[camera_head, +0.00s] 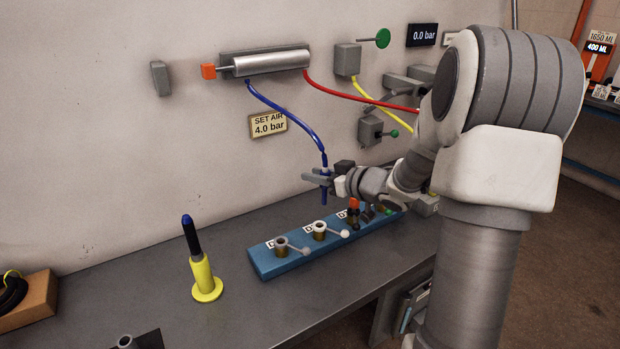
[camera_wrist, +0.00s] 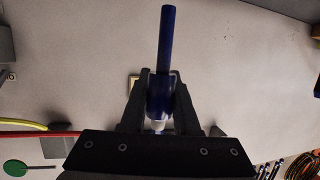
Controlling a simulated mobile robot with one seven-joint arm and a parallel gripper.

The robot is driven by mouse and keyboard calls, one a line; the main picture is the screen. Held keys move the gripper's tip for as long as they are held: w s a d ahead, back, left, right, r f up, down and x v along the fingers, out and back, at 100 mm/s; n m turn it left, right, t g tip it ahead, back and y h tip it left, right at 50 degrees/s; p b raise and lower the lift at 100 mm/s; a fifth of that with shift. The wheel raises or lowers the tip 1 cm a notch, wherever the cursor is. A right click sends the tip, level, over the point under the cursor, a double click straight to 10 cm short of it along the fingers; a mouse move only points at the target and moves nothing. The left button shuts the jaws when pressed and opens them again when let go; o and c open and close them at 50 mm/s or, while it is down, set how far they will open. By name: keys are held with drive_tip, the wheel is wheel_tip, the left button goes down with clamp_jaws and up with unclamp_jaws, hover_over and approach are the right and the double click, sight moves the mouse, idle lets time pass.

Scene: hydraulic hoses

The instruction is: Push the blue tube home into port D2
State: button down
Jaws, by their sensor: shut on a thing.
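My gripper (camera_head: 323,181) is shut on the blue tube (camera_head: 290,108) near its lower end. The tube runs down from the left end of a silver cylinder on the wall, and a short blue end points down below the fingers. In the wrist view the tube (camera_wrist: 167,45) stands between the two fingers (camera_wrist: 160,98). The blue port block (camera_head: 268,262) lies on the bench below. The tube end is apart from it, above the second port from the left (camera_head: 319,227). The port labels are too small to read surely, so I cannot tell which is D2.
The leftmost port (camera_head: 281,245) and several others carry levers; my arm partly covers the right ones. A yellow stand with a dark, blue-tipped rod (camera_head: 205,280) is left of the block. A red hose (camera_head: 350,96) and yellow hose (camera_head: 370,97) hang at right. Bench between is clear.

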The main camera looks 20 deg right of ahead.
wheel_tip(320, 180, down, 7)
drive_tip(key=b, duration=0.4)
drive_tip(key=shift+w+a+r, duration=0.15)
drive_tip(key=shift+w+a, duration=0.25)
drive_tip(key=shift+p, duration=0.5)
idle(1.5)
drive_tip(key=shift+f+b, duration=1.4)
drive_tip(key=shift+f, duration=0.6)
drive_tip(key=c, duration=0.6)
unclamp_jaws()
drive_tip(key=p+v, duration=0.3)
drive_tip(key=v, duration=1.4)
drive_tip(key=shift+s+r, duration=0.15)
drive_tip(key=shift+s, duration=0.15)
